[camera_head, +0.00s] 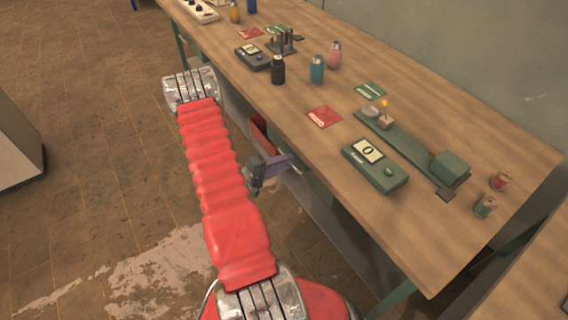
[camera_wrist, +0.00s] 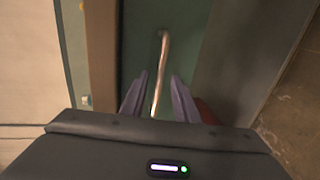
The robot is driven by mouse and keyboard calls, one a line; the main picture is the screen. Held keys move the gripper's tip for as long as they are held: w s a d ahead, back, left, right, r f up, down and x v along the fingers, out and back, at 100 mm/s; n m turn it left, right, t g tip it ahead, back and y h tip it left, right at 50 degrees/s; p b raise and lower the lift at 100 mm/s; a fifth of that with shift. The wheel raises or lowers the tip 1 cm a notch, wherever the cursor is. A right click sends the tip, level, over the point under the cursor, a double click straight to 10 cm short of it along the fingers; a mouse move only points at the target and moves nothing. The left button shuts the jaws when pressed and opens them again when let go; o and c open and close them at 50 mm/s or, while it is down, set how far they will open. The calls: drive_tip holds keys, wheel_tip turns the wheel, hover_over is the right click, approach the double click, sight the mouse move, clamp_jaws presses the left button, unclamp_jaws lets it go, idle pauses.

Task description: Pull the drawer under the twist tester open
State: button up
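The green twist tester (camera_head: 410,145) lies along the tabletop at the right in the head view, with a green display box (camera_head: 375,165) in front of it. My gripper (camera_head: 280,165) is at the bench's front side, just below the tabletop edge; its purple fingers show in the head view. In the wrist view, a dark green drawer front (camera_wrist: 140,35) with a long coppery bar handle (camera_wrist: 163,65) lies ahead. My gripper (camera_wrist: 159,95) is open there, with one finger on each side of the handle and gaps showing. In the head view my gripper and the bench edge hide the handle.
The wooden bench (camera_head: 330,155) holds several bottles, a black instrument (camera_head: 253,57), red cards (camera_head: 324,117) and two spools (camera_head: 485,206). A red panel (camera_head: 262,138) stands out below the bench edge beside my gripper.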

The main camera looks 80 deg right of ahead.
clamp_jaws()
idle(0.3)
drive_tip(key=shift+a, duration=0.15)
idle(0.3)
